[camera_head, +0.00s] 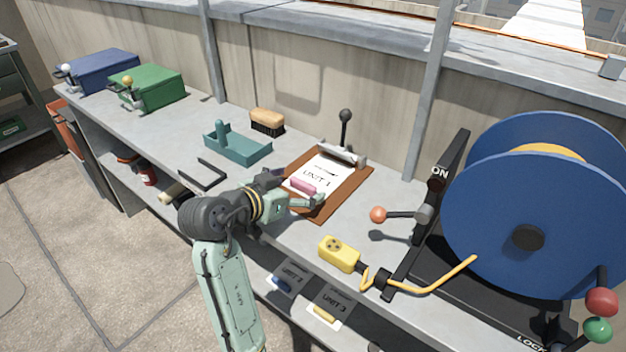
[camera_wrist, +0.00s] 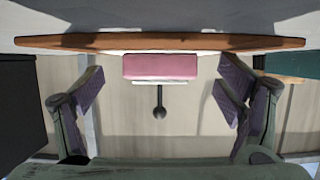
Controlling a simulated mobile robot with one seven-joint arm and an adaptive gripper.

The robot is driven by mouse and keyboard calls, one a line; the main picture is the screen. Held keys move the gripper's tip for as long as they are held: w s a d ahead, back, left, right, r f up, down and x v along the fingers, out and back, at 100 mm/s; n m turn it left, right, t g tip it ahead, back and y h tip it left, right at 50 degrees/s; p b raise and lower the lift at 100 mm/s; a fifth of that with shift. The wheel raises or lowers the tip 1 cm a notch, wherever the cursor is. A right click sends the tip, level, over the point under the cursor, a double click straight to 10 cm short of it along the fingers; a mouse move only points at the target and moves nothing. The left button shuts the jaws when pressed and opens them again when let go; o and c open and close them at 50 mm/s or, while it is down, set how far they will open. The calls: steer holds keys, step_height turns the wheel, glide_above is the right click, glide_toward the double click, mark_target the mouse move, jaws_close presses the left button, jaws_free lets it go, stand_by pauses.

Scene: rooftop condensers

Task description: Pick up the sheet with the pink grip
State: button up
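The sheet (camera_head: 322,170) marked UNIT 1 lies on a brown clipboard (camera_head: 346,188) on the bench, under a metal clamp (camera_head: 343,154) with a black-knobbed lever. The pink grip (camera_head: 303,186) is at the sheet's near edge. My gripper (camera_head: 294,188) is open at the clipboard's near edge, with a finger on either side of the pink grip. In the wrist view, the pink grip (camera_wrist: 160,66) is centred between the spread fingers of my gripper (camera_wrist: 160,88), with clear gaps on both sides. Contact is not visible.
A teal tray (camera_head: 248,151) and a brush (camera_head: 267,121) stand behind on the left. A black bracket (camera_head: 203,175) lies left of my arm. A yellow box (camera_head: 340,253) and a large blue reel (camera_head: 500,205) are to the right. Sheets marked UNIT 2 (camera_head: 292,270) and UNIT 3 (camera_head: 333,301) lie on the lower shelf.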

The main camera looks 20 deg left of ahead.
steer(key=c, duration=1.3)
steer(key=shift+o, duration=0.2)
steer(key=shift+w+d+r, duration=0.1)
steer(key=shift+r, duration=0.05)
